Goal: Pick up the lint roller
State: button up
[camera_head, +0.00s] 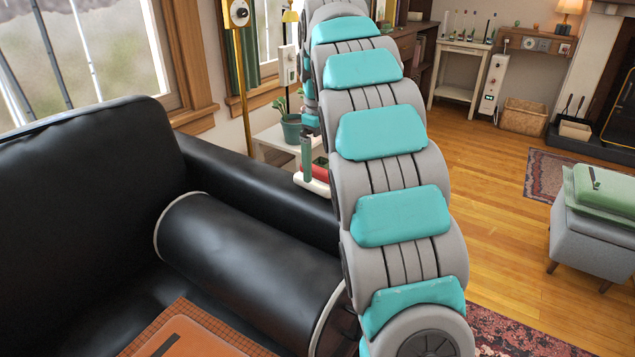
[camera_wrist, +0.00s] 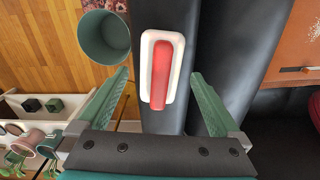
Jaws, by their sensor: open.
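The lint roller (camera_wrist: 160,75) appears to be the red cylinder on a white rounded base in the wrist view. It lies on the black sofa armrest (camera_wrist: 205,22), lengthwise between my fingers in the picture. My gripper (camera_wrist: 160,80) is open, with one green finger on each side of the roller and visible space between. I cannot tell its exact height above the roller. In the head view only a green finger shows clearly beside my arm.
A grey-green round bin (camera_wrist: 103,38) stands left of the armrest in the wrist view. A white shelf (camera_wrist: 45,103) with small pots is at lower left. A black bolster (camera_head: 245,255) and an orange-brown board (camera_head: 185,335) lie on the sofa.

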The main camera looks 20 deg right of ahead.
aim_at(320, 181)
jog(key=shift+w+a+f, duration=0.1)
jog(key=shift+f, duration=2.5)
jog(key=c, duration=1.5)
